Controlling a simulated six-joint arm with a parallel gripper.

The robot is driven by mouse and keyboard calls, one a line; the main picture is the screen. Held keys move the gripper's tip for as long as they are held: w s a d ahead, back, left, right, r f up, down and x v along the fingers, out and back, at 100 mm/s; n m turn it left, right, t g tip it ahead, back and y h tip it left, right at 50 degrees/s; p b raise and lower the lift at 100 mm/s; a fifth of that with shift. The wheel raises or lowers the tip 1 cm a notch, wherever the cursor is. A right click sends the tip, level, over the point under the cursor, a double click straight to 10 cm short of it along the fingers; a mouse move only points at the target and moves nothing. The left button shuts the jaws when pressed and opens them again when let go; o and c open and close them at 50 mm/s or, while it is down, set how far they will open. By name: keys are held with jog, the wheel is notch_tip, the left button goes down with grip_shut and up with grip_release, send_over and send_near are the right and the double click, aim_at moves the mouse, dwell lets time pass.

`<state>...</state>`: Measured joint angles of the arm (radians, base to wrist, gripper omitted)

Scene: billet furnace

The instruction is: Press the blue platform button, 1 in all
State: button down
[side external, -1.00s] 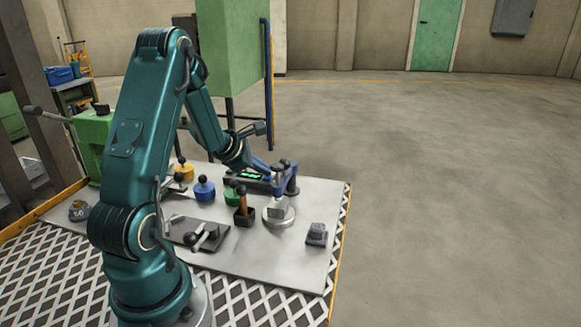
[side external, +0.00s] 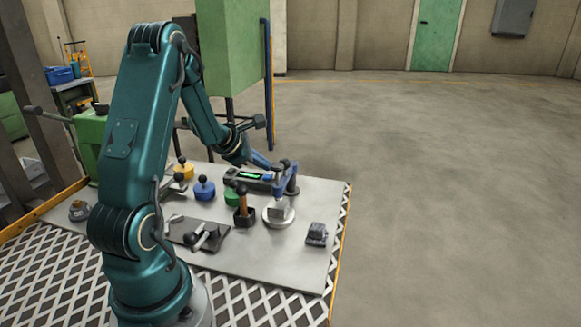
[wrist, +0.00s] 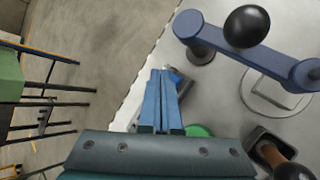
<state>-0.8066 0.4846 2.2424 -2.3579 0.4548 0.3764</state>
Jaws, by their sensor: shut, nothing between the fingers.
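My gripper (side external: 264,162) is shut and empty, its blue fingers pointing down at the far side of the metal table. In the wrist view the closed fingertips (wrist: 160,73) hang over a dark unit. A small blue button (wrist: 175,77) shows just right of the tips, partly hidden by them. In the side view the blue button (side external: 267,178) sits on the dark unit with a green display (side external: 249,175), just below the fingers. I see a gap between the fingers and the button in the side view; I cannot tell its exact size.
A blue arched fixture (wrist: 262,55) with a black knob stands close right of the fingers. Blue (side external: 204,189), yellow (side external: 184,170) and green (side external: 232,197) knobbed weights and a wooden-handled tool (side external: 243,212) stand nearby. A green cabinet (side external: 230,50) rises behind.

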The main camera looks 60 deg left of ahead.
aim_at(264, 177)
jog(key=shift+r, duration=2.5)
